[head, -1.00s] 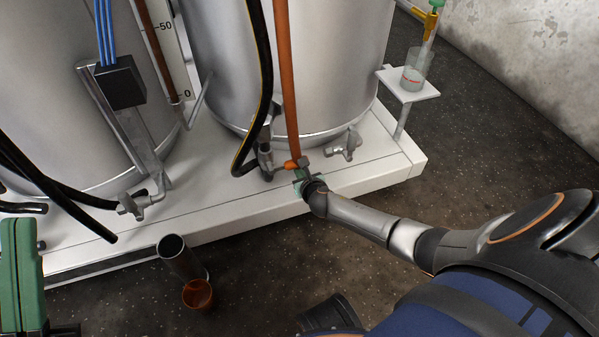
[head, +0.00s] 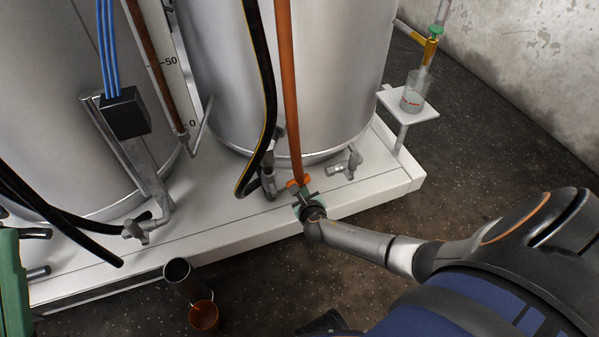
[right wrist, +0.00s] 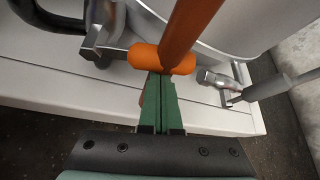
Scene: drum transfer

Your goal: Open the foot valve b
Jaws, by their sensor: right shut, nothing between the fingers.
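Several grey metal valves sit at the feet of the two steel tanks. One (head: 345,163) is at the right of the right tank (head: 310,90) and shows at the right in the right wrist view (right wrist: 225,82). Another (head: 268,182) is beside the black hose, and one (head: 140,228) is by the left tank. I cannot tell which is b. My right gripper (head: 304,194) is shut and empty, its green fingers pointing at an orange crosspiece (right wrist: 162,60) at the bottom of the orange pipe (head: 287,90). Its fingertips (right wrist: 158,78) appear close to the crosspiece; contact is unclear. My left gripper is out of view.
The tanks stand on a white platform (head: 235,222). A black hose (head: 262,80) hangs left of the orange pipe. A glass beaker (head: 413,92) stands on a small shelf at the right. A green unit (head: 12,285) is at left.

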